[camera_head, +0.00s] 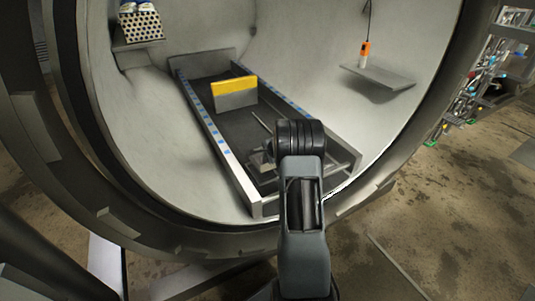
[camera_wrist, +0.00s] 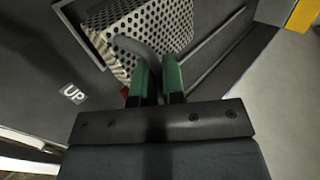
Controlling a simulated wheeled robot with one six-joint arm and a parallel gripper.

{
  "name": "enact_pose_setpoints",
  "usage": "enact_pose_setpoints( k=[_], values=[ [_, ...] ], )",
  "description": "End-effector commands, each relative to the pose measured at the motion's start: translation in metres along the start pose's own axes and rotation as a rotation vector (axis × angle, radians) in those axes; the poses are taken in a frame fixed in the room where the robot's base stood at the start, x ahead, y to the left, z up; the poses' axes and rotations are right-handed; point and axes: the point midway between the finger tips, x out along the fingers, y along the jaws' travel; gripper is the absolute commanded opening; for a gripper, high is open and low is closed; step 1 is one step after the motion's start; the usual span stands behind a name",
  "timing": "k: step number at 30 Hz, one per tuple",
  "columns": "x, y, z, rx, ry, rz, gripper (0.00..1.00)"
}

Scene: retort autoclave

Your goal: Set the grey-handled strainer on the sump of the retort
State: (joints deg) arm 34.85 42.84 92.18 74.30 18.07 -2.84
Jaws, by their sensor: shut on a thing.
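In the wrist view the strainer (camera_wrist: 118,36) is a pale box of perforated metal with a curved grey handle (camera_wrist: 132,44). My gripper (camera_wrist: 157,70), with green fingers, is shut on that handle. The strainer lies over the dark floor of the retort (camera_head: 150,178), beside a dark raised edge (camera_wrist: 78,40). I cannot tell whether it touches the floor or sits on the sump; the sump is not clearly seen. In the head view my arm hides most of the gripper, and a small pale part of the strainer (camera_head: 261,160) shows left of it.
A yellow-topped block (camera_head: 234,93) stands further back between the side rails (camera_head: 222,150). Another perforated box with blue on top (camera_head: 139,27) is at upper left. An orange lamp (camera_head: 365,48) hangs above a right shelf (camera_head: 385,77).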

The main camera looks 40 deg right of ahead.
Motion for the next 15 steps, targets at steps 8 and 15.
enact_pose_setpoints(
  k=[8,15],
  values=[
    [0.017,0.015,0.000,0.000,0.001,-0.001,0.00],
    [0.029,0.027,0.000,-0.001,0.001,-0.002,0.00]
  ],
)
